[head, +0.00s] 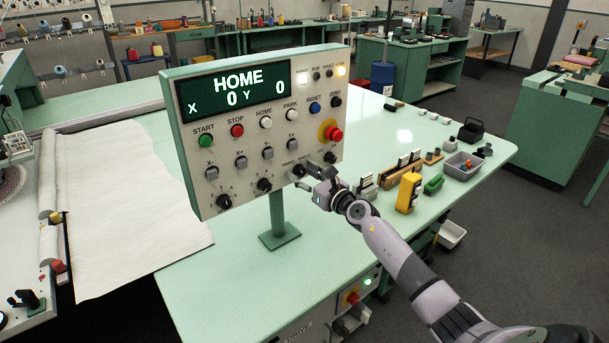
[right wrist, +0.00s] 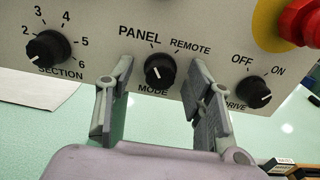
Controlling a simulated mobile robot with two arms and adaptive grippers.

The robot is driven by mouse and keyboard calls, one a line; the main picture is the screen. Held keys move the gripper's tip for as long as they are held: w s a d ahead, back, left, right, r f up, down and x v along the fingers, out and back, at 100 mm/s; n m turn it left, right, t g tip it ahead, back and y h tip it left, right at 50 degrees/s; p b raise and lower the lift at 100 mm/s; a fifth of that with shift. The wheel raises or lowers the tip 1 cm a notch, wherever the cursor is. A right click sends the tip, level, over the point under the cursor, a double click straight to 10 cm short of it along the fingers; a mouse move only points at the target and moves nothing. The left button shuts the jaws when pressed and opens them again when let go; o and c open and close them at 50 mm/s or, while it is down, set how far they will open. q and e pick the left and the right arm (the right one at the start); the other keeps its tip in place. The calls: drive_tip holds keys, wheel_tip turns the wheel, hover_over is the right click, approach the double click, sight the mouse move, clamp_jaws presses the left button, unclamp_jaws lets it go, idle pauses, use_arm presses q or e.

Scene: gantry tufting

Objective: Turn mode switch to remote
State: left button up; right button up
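The control panel (head: 255,125) stands on a post on the green table, its display reading HOME, X 0, Y 0. The black MODE knob (right wrist: 160,70) is on its lower row, between the PANEL and REMOTE labels; its white mark is small and seems to lean toward PANEL. In the head view the knob (head: 298,170) is beside my right gripper (head: 314,177). In the right wrist view my right gripper (right wrist: 163,88) is open, one finger on each side of the knob, with gaps to it. My left gripper is out of view.
The SECTION knob (right wrist: 48,48) is left of the MODE knob, and the DRIVE knob (right wrist: 254,91) is close to the right finger. A red emergency button (head: 335,134) sits above. A yellow tool (head: 408,192) and several small items lie on the table to the right.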

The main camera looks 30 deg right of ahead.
clamp_jaws()
idle(0.4)
drive_tip(key=m+p, duration=0.1)
drive_tip(key=m, duration=0.2)
drive_tip(key=shift+r+p, duration=0.1)
drive_tip(key=shift+p, duration=0.25)
drive_tip(key=m+p, duration=0.1)
drive_tip(key=m, duration=0.2)
drive_tip(key=shift+m, duration=0.3)
drive_tip(key=m+p, duration=0.1)
drive_tip(key=m, duration=0.3)
drive_tip(key=shift+p, duration=0.4)
drive_tip(key=shift+m+p, duration=0.4)
drive_tip(key=shift+m, duration=1.2)
